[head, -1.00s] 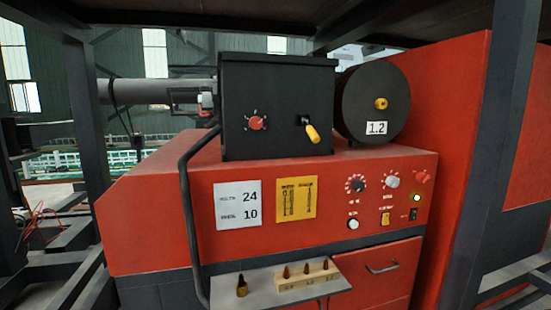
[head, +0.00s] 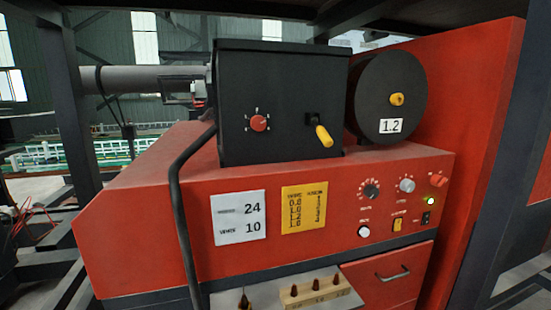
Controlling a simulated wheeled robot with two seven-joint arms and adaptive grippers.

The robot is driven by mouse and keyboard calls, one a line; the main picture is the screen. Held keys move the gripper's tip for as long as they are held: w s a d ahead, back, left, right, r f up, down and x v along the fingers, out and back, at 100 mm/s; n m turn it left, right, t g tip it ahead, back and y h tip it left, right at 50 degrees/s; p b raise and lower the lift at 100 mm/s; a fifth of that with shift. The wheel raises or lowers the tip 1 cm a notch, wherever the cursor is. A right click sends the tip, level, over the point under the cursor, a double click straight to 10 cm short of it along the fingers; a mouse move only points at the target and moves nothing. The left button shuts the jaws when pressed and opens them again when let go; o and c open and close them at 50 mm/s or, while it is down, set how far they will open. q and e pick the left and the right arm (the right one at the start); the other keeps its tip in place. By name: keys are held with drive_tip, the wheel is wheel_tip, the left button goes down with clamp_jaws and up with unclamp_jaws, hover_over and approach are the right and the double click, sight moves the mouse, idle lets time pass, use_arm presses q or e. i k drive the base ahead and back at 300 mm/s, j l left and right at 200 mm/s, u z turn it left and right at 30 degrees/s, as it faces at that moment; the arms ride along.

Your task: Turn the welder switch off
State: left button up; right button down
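The red welder (head: 150,225) fills the middle of the head view. The welder switch looks like the small black rocker (head: 426,217) at the right end of its front panel. A green lamp (head: 430,201) glows just above it. The rocker is too small to tell its position. A yellow switch (head: 397,225) sits to its left, with knobs (head: 371,191) above. A yellow-handled lever (head: 323,136) and a red dial (head: 258,123) are on the black box on top. Neither of my grippers is in view.
A shelf with a wooden block (head: 315,291) of nozzles juts out below the panel. A black pipe handle (head: 178,200) bends down the front left. Dark steel posts (head: 68,110) stand at both sides, and a dark beam runs overhead.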

sight(437, 180)
drive_tip(key=z, duration=1.25)
